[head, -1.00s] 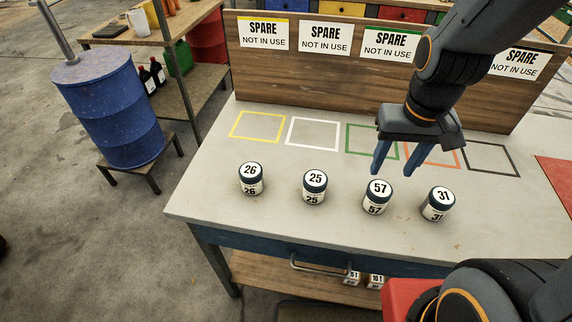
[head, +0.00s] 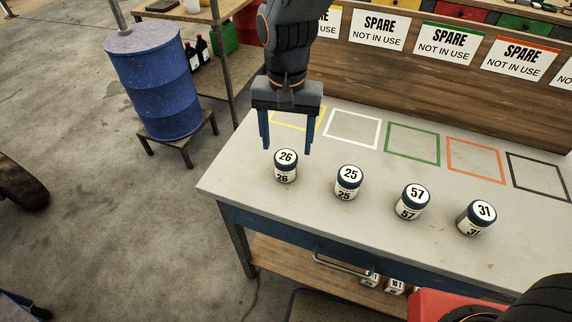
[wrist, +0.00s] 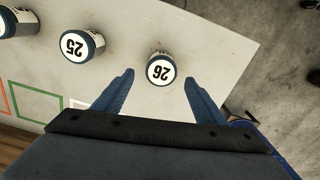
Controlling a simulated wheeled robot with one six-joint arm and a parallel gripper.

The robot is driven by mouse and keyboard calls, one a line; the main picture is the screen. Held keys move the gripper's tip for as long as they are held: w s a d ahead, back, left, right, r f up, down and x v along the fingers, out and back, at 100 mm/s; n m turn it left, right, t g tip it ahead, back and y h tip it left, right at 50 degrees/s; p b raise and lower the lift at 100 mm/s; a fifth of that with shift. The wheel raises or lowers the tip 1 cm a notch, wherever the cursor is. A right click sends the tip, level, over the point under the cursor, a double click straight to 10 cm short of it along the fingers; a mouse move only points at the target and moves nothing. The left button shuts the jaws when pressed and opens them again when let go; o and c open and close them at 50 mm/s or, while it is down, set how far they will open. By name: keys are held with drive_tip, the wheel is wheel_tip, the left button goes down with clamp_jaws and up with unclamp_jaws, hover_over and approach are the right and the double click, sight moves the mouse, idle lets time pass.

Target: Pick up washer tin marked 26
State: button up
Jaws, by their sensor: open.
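The washer tin marked 26 (head: 286,166) stands upright on the grey workbench (head: 330,215), leftmost in a row of tins, with a dark blue and white lid. My gripper (head: 287,148) is open and empty, pointing down above and just behind this tin in the head view. In the wrist view the tin marked 26 (wrist: 160,69) lies ahead of and between the two blue fingers (wrist: 161,76), with a gap on both sides. The fingers do not touch it.
Tins marked 25 (head: 347,183), 57 (head: 411,202) and 31 (head: 476,218) stand to the right. Coloured outlined squares lie behind them, before a wooden backboard (head: 400,65) with SPARE signs. A blue drum (head: 158,85) stands left, off the bench.

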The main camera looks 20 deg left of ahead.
sight(286, 157)
drive_tip(key=shift+s+a+f+p, duration=0.1)
drive_tip(key=shift+f+p, duration=1.05)
drive_tip(key=shift+f, duration=2.5)
drive_tip(key=c, duration=1.1)
drive_tip(key=shift+c, duration=0.2)
drive_tip(key=shift+r, duration=0.15)
